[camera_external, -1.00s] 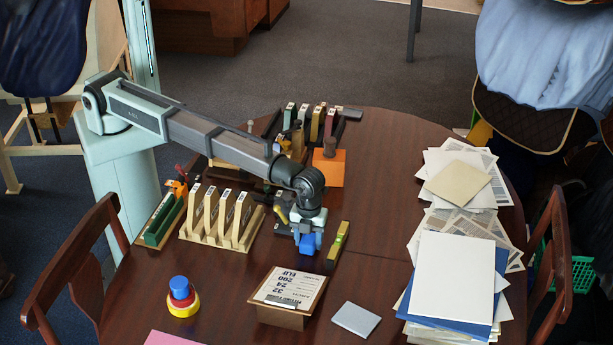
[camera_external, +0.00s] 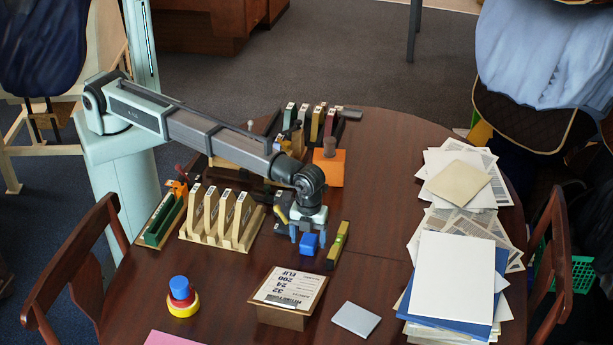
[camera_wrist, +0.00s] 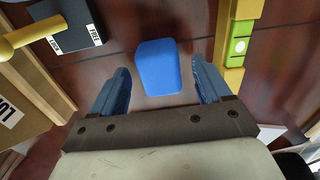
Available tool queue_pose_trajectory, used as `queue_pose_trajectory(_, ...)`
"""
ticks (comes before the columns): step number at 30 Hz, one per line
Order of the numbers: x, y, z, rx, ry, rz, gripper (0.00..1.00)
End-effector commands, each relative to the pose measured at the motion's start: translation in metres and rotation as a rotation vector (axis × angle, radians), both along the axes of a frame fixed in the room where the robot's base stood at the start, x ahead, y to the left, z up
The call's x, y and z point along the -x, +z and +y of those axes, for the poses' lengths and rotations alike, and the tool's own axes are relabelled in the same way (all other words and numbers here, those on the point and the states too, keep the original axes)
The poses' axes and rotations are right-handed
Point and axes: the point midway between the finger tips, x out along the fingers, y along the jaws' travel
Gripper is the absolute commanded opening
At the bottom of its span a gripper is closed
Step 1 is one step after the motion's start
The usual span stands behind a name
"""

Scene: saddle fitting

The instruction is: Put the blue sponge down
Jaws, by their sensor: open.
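The blue sponge (camera_external: 308,244) is a small blue block on the dark wooden table, just below my gripper (camera_external: 307,236). In the wrist view the sponge (camera_wrist: 158,67) lies between and slightly beyond the fingertips, with a gap on each side. My gripper (camera_wrist: 159,92) is open, with its two blue-grey fingers apart and nothing held between them. The sponge appears to rest on the table surface.
A yellow level (camera_external: 338,245) lies close to the right of the sponge. A wooden rack (camera_external: 222,222) with upright boards stands to the left. A box with a printed label (camera_external: 289,288) stands in front. A grey square (camera_external: 356,319) and paper stacks (camera_external: 452,277) lie to the right.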

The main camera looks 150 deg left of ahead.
Motion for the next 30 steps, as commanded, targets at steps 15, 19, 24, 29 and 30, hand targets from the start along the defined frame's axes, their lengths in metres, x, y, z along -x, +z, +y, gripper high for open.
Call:
queue_pose_trajectory(15,-0.001,0.089,0.000,-0.001,0.000,-0.002,0.77)
queue_pose_trajectory(19,0.000,0.103,0.000,-0.001,0.000,-0.001,0.77)
queue_pose_trajectory(24,0.000,0.111,0.000,0.000,0.000,0.000,0.77)
queue_pose_trajectory(29,0.000,0.112,0.000,0.000,0.000,0.000,0.77)
queue_pose_trajectory(30,0.000,0.112,0.000,0.000,0.000,0.000,0.77)
